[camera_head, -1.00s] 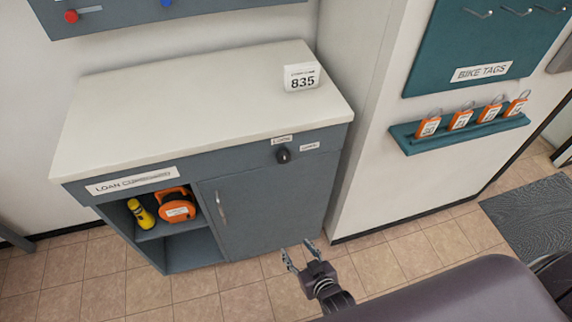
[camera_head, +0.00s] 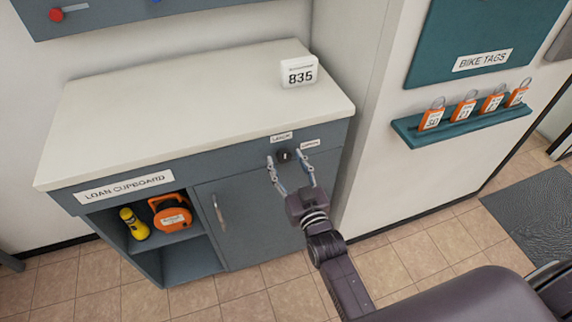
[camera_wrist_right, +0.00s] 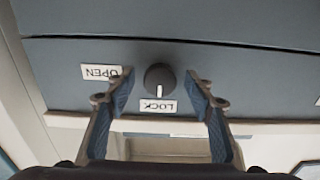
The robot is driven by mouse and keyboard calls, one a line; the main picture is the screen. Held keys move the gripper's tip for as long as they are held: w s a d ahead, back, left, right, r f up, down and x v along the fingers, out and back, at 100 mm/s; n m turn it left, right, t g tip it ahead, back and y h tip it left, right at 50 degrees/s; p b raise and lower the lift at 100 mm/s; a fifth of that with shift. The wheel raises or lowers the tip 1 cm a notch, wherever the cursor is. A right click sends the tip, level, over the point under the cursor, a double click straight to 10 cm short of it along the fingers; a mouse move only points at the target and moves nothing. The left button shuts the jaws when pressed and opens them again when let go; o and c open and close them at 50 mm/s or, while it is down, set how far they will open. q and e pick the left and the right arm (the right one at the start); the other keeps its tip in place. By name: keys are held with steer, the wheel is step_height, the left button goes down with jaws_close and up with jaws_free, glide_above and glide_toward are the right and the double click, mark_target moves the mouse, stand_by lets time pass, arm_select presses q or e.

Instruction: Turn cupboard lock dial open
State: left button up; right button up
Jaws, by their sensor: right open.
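The black lock dial (camera_head: 284,155) sits on the upper front of the grey-blue loan cupboard (camera_head: 260,225). In the right wrist view the dial (camera_wrist_right: 159,78) has a white mark that points at the LOCK label (camera_wrist_right: 158,106). The OPEN label (camera_wrist_right: 101,72) is to one side of it. My right gripper (camera_head: 290,163) is open, with one finger on each side of the dial. In the wrist view both fingers (camera_wrist_right: 160,88) stand apart from the dial with gaps. My left gripper is not in view.
The cupboard door has a metal handle (camera_head: 220,208). An open shelf holds a yellow torch (camera_head: 134,223) and an orange item (camera_head: 171,213). A white 835 block (camera_head: 299,71) stands on the cupboard top (camera_head: 180,105). Orange bike tags (camera_head: 465,108) stand on a teal ledge at right.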

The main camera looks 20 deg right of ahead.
steer(key=shift+w, duration=0.2)
steer(key=shift+c, duration=0.5)
steer(key=c, duration=1.1)
steer(key=shift+o, duration=0.2)
